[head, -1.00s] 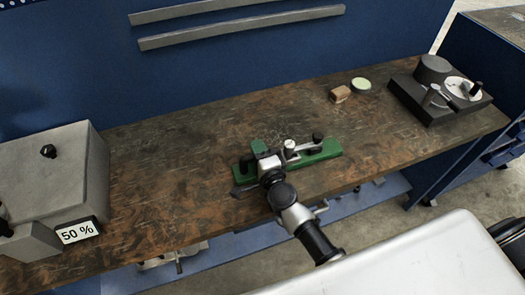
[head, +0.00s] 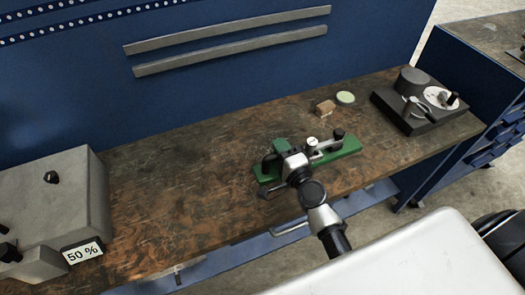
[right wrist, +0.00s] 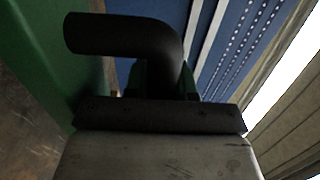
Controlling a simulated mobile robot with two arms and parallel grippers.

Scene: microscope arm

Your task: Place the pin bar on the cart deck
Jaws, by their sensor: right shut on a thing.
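A green bar with black knobs and metal fittings on top, which looks like the pin bar (head: 345,151), is over the workbench in the head view. My right gripper (head: 283,166) is shut on its left end. I cannot tell whether the bar clears the bench top. In the right wrist view a black bent handle (right wrist: 165,40) stands close to the camera, with a green surface (right wrist: 35,60) at the left; the fingertips are not clear there. My left gripper is out of view. No cart deck can be told for sure.
The workbench (head: 180,165) has free room left of the bar. A grey box (head: 55,205) with a 50 % label stands at the left. A wooden block (head: 325,108), a pale green disc (head: 345,97) and a dark base with round parts (head: 425,100) are at the right.

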